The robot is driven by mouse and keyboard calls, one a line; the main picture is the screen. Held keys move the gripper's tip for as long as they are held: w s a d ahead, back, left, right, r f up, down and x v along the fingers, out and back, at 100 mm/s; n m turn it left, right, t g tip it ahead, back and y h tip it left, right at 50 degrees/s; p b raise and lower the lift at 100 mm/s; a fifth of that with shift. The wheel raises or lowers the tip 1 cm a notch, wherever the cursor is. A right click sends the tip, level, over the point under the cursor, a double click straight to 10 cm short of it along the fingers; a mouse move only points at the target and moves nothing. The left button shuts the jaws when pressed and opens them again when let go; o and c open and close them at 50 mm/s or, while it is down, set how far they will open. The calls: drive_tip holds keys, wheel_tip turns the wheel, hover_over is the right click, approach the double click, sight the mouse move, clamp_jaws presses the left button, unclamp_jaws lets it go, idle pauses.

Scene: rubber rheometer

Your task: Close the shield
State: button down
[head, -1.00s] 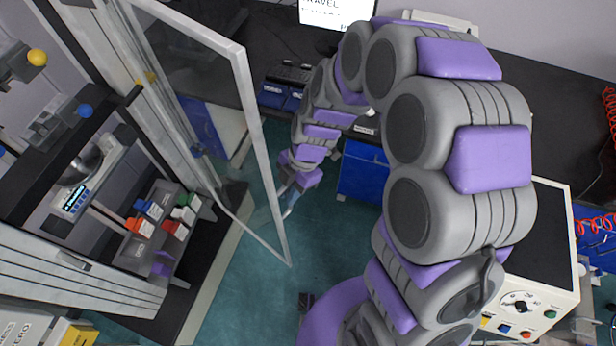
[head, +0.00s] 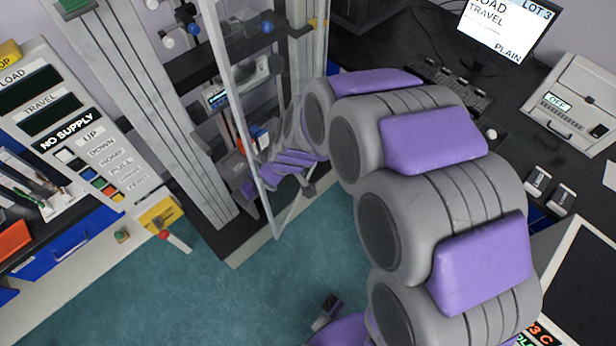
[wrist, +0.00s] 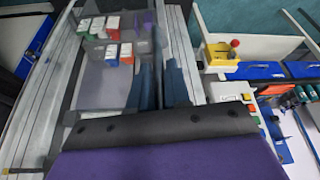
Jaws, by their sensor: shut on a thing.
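The shield (head: 241,125) is a clear hinged panel in a pale metal frame on the front of the tall test machine (head: 140,100). In the head view its near edge stands in front of the machine's opening, at an angle to it. My forearm reaches to the shield from the right, and its far end shows partly behind the frame. In the wrist view my gripper (wrist: 163,85) has its two dark blue fingers close together, shut on the shield's edge; the grasp itself is mostly hidden.
Inside the machine are coloured blocks (wrist: 120,52) on a shelf. A control panel (head: 75,135) and a yellow box with a red-knobbed lever (head: 165,218) stand at left. A monitor (head: 508,28) stands on the dark bench at right.

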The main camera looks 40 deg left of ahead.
drive_tip(key=s+a+m+p, duration=0.1)
drive_tip(key=s+a+p, duration=0.1)
drive_tip(key=a, duration=1.4)
drive_tip(key=shift+s+a+r+m+t+p, duration=0.2)
drive_tip(key=shift+a+m+t+p, duration=0.2)
drive_tip(key=shift+p, duration=0.2)
drive_tip(key=shift+a+r, duration=0.15)
drive_tip(key=shift+a, duration=0.15)
drive_tip(key=c, duration=1.4)
unclamp_jaws()
drive_tip(key=shift+a, duration=0.1)
drive_tip(key=shift+o, duration=1.2)
drive_tip(key=shift+w+a+f, duration=0.1)
drive_tip(key=shift+a+f, duration=0.45)
drive_tip(key=b+v, duration=0.1)
drive_tip(key=v, duration=1.6)
drive_tip(key=shift+a, duration=0.3)
